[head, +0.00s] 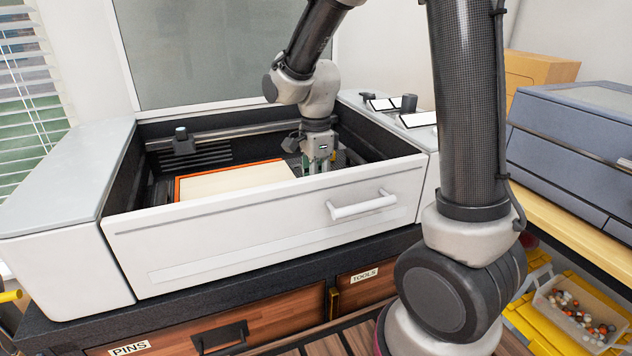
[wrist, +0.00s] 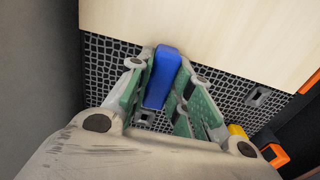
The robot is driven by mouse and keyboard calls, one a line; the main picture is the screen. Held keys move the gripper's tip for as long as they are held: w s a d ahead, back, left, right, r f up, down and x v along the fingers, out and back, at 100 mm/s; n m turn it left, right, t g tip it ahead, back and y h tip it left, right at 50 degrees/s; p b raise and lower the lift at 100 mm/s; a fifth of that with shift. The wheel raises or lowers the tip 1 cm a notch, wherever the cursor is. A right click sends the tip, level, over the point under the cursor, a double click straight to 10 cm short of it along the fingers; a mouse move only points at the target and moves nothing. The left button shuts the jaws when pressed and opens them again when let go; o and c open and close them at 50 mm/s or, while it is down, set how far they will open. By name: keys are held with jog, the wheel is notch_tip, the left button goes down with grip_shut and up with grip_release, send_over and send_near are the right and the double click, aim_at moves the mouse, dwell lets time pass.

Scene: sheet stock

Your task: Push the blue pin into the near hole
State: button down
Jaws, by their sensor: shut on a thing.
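My gripper (wrist: 160,88) is shut on the blue pin (wrist: 162,75), which stands between its green finger pads in the wrist view. In the head view my gripper (head: 318,163) reaches down into the open machine, at the right end of the pale sheet (head: 235,181). The pin overlaps the sheet's edge in the wrist view; its lower end is hidden, so I cannot tell whether it touches the bed. Another small fitting shows partly beside the left finger.
The machine's white front wall (head: 270,225) with its handle stands before the bed. A yellow piece (wrist: 237,131) and an orange piece (wrist: 275,155) lie right of my gripper. A dark wall (wrist: 45,70) is close on the left in the wrist view.

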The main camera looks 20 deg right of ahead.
jog(key=shift+s+f, duration=0.15)
jog(key=shift+f, duration=0.4)
dwell(1.2)
jog(key=c, duration=1.2)
grip_release()
jog(key=o, duration=0.5)
jog(key=shift+r, duration=0.1)
jog(key=shift+r, duration=3.5)
